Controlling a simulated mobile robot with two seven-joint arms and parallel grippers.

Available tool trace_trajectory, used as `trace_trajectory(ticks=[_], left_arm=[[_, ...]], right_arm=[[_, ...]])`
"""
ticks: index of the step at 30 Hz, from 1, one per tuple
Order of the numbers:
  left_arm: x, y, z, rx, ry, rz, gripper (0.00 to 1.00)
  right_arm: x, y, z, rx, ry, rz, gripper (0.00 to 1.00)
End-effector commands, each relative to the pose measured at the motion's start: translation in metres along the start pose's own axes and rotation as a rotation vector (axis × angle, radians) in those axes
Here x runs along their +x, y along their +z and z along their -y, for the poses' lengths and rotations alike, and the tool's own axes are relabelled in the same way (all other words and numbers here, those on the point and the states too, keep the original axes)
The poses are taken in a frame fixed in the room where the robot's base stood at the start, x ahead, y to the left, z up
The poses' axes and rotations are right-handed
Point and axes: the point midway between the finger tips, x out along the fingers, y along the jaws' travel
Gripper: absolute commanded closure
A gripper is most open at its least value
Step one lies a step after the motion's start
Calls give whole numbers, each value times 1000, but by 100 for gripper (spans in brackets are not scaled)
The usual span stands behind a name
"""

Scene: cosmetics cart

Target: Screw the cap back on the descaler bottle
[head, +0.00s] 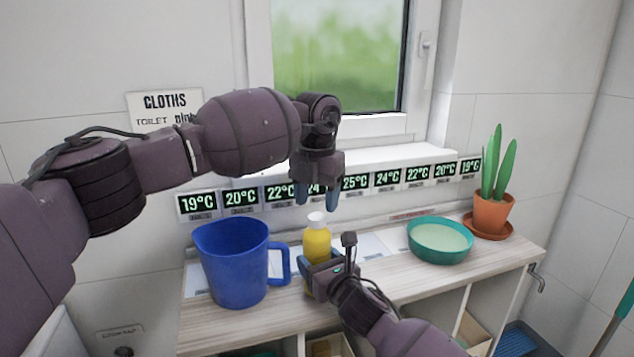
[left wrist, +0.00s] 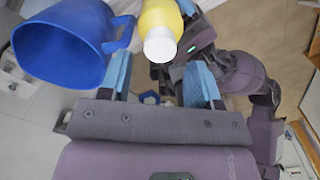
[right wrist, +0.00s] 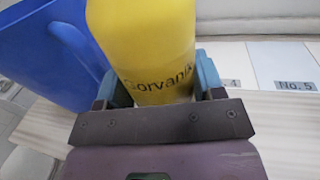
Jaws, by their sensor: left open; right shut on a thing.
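The descaler bottle (head: 316,244) is yellow and stands upright on the wooden counter top. It also shows in the left wrist view (left wrist: 161,14) and in the right wrist view (right wrist: 150,45), with dark lettering. A white cap (head: 316,219) sits at the top of the bottle; whether it is screwed tight I cannot tell. It also shows in the left wrist view (left wrist: 160,45). My right gripper (head: 322,274) is shut on the bottle's lower body. My left gripper (head: 318,197) is open and empty, pointing down just above the cap, apart from it.
A blue jug (head: 233,265) stands close to the left of the bottle, handle toward it. A teal bowl (head: 440,241) and a potted plant (head: 493,210) stand to the right. Temperature labels (head: 355,183) line the ledge behind. The counter between bottle and bowl is mostly clear.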

Motion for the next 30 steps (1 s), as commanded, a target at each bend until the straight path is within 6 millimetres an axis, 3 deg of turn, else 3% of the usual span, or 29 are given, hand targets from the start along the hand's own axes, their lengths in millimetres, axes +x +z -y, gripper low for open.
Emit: trace_trajectory(ticks=[9,21,30], left_arm=[[34,0,0,1,-1,0,43],[39,0,0,1,-1,1,43],[39,0,0,1,0,1,87]], right_arm=[[0,0,0,0,0,-1,100],[0,0,0,0,0,-1,100],[0,0,0,0,0,-1,100]])
